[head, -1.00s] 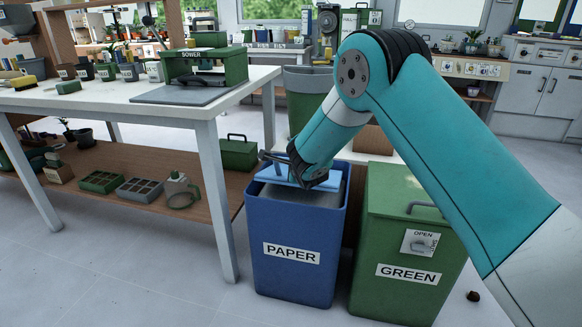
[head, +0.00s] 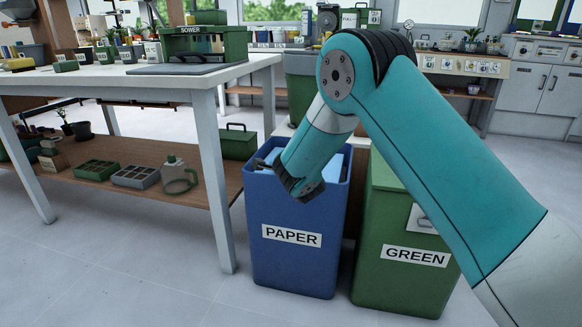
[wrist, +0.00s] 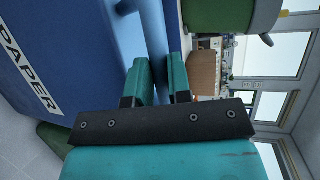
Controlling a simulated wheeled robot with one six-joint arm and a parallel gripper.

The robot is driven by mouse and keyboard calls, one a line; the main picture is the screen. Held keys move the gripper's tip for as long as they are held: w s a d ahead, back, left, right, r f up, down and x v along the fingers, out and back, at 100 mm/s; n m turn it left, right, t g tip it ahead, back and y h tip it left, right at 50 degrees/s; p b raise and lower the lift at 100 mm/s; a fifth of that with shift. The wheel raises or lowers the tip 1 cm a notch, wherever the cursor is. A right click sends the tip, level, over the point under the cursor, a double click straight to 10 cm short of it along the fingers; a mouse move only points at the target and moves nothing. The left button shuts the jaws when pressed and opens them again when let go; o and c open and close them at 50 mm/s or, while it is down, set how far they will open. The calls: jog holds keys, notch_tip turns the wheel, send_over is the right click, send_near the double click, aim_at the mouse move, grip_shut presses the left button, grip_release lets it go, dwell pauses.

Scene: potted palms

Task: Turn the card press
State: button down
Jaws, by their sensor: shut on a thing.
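My gripper (wrist: 157,65) shows two teal fingers in the wrist view, close together with a blue strip between them. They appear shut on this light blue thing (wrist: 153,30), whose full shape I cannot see. In the head view, my arm reaches down to the front rim of the blue PAPER bin (head: 292,262), and my fingertips are hidden. Light blue pieces show at the bin's mouth on both sides of my wrist. I cannot pick out a card press for certain in either view.
A green GREEN bin (head: 405,285) stands right beside the PAPER bin. A white-topped workbench (head: 110,83) on the left bears a green SOWER machine (head: 193,45). A green toolbox (head: 239,143) sits on its lower shelf. The floor in front is clear.

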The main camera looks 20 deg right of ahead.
jog(key=shift+d, duration=0.25)
jog(key=c, duration=1.2)
grip_release()
jog(key=shift+o, duration=0.7)
jog(key=shift+w+a, duration=0.1)
jog(key=b+v, duration=0.1)
jog(key=v, duration=1.6)
